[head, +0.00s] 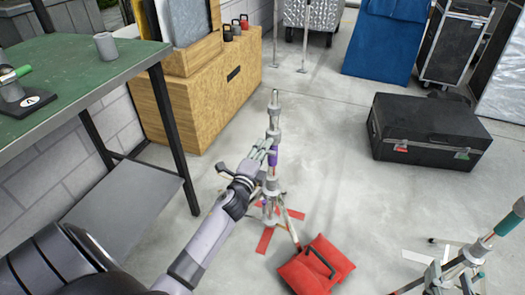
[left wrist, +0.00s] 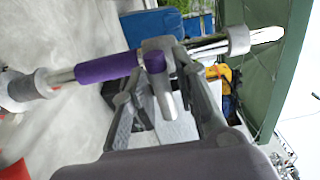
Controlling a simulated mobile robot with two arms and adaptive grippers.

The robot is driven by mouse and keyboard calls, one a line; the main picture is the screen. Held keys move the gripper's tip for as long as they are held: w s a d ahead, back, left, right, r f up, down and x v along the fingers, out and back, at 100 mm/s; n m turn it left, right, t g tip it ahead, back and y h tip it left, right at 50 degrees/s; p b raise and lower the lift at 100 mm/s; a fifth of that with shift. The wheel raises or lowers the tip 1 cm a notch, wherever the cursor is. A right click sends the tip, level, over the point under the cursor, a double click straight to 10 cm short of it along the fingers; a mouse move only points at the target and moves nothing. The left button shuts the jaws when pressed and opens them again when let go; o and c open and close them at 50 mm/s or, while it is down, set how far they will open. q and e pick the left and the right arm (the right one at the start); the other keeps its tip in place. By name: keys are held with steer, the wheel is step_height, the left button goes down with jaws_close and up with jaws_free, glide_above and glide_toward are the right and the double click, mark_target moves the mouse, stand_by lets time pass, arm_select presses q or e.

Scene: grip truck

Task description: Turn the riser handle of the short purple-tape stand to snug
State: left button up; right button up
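The short stand (head: 273,128) is a grey metal upright with a band of purple tape (head: 272,157), standing on the floor at the centre of the head view. The purple band (left wrist: 104,68) also shows in the left wrist view. Beside it a riser handle (left wrist: 166,98), a grey lever with a purple end, sticks out from a collar. My left gripper (head: 262,152) is at the stand, level with the tape. In the left wrist view its fingers (left wrist: 150,74) are apart, one on each side of the handle; I cannot tell whether they touch it. My right gripper is not in view.
A red sandbag (head: 316,268) lies at the stand's foot. A second stand with green tape (head: 508,223) is at the lower right. A black case (head: 428,130) sits at the right, a wooden box (head: 212,90) behind, and a green table (head: 75,65) at the left. Floor between stand and case is clear.

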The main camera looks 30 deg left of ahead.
arm_select(q)
steer(key=shift+o, duration=0.5)
steer(key=v, duration=1.2)
